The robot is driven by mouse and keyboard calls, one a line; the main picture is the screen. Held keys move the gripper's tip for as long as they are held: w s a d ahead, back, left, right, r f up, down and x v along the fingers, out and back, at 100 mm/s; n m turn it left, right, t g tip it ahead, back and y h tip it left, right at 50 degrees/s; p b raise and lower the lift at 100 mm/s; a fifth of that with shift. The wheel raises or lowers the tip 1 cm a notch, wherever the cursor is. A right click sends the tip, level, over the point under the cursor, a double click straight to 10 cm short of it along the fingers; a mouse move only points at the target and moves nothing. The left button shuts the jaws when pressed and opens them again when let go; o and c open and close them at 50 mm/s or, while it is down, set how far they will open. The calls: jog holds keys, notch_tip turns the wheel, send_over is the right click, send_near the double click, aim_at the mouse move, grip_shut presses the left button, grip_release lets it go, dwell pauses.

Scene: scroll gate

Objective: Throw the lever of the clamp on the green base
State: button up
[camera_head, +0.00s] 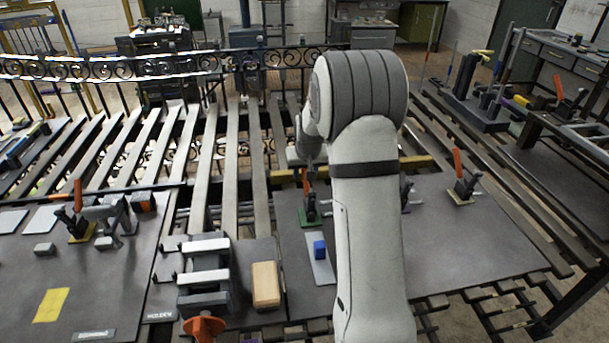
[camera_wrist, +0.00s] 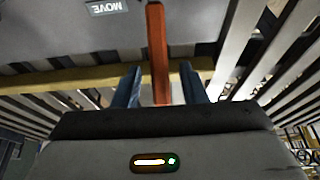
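The clamp on the green base (camera_head: 308,217) stands on the dark plate, just left of my arm in the head view. Its orange lever (camera_head: 305,181) points up. In the wrist view an orange lever (camera_wrist: 158,50) runs between the two fingers of my gripper (camera_wrist: 161,86). The fingers are open, with a visible gap on each side of the lever. The clamp's base is not visible in the wrist view, and my arm hides most of the gripper in the head view.
A blue block (camera_head: 319,249) sits on a pale strip near the green base. A wooden block (camera_head: 265,285) lies nearby. A yellow bar (camera_wrist: 70,77) crosses behind the fingers.

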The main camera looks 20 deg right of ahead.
aim_at(304, 176)
jog(key=shift+x, duration=1.55)
grip_shut()
